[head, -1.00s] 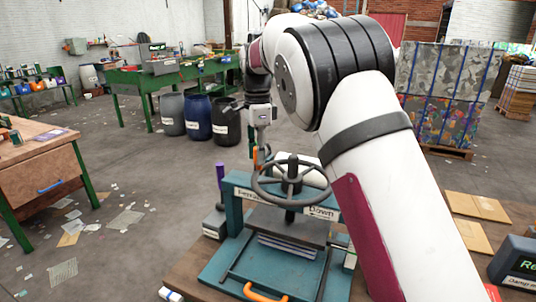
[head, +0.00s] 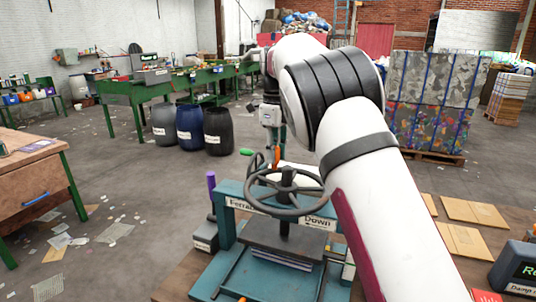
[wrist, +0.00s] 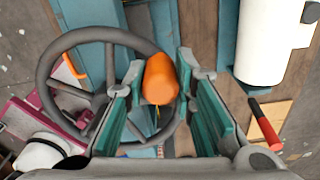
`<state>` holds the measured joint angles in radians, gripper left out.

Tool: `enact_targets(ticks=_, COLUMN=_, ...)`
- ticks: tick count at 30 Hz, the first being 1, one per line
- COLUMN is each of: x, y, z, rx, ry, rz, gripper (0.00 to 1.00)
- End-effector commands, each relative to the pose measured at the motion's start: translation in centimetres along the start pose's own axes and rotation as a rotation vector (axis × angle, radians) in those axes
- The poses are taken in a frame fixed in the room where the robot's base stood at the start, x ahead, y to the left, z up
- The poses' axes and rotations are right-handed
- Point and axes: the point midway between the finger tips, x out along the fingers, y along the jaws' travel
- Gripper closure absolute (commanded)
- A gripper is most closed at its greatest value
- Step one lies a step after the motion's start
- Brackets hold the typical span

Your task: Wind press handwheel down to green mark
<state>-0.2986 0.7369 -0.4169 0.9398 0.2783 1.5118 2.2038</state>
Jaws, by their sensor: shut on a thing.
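The press is a teal frame (head: 232,190) with labels, one reading "Down". Its dark grey handwheel (head: 285,208) lies flat on top; the wheel also shows in the wrist view (wrist: 84,36). My gripper (wrist: 161,66) reaches down at the wheel's far rim, its fingers shut around the orange handle knob (wrist: 160,84). In the head view my gripper (head: 272,138) is partly hidden, with the orange knob (head: 276,158) below it. A dark plate (head: 284,236) hangs under the screw, above flat stacked sheets (head: 282,263). I cannot make out a green mark on the press.
A purple-handled tool (head: 211,186) stands left of the press. A screen box (head: 520,268) and cardboard sheets (head: 470,212) lie to the right. Several barrels (head: 190,124) stand behind. A red-handled tool (wrist: 265,126) shows in the wrist view. A green object (head: 247,152) is by the wheel.

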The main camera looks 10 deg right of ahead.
Motion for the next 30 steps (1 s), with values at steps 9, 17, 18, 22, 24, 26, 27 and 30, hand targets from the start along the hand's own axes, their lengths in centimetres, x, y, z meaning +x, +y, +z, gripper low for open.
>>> enact_targets(ticks=9, x=-0.13, y=-1.03, z=-0.93, rx=0.097, ry=0.0, rz=-0.01, gripper=1.0)
enact_targets(ticks=17, x=-0.13, y=-1.13, z=-1.08, rx=0.109, ry=0.001, rz=-0.01, gripper=1.0)
enact_targets(ticks=18, x=-0.13, y=-1.14, z=-1.09, rx=0.109, ry=0.001, rz=-0.01, gripper=1.0)
enact_targets(ticks=22, x=-0.13, y=-1.15, z=-1.12, rx=0.108, ry=0.002, rz=-0.01, gripper=1.0)
enact_targets(ticks=24, x=-0.13, y=-1.15, z=-1.13, rx=0.108, ry=0.002, rz=-0.011, gripper=0.69)
enact_targets(ticks=26, x=-0.11, y=-1.14, z=-1.12, rx=0.108, ry=0.002, rz=-0.01, gripper=0.56)
enact_targets(ticks=27, x=-0.1, y=-1.1, z=-1.1, rx=0.108, ry=0.002, rz=-0.009, gripper=0.55)
enact_targets(ticks=30, x=-0.08, y=-0.98, z=-1.02, rx=0.106, ry=0.002, rz=-0.006, gripper=0.55)
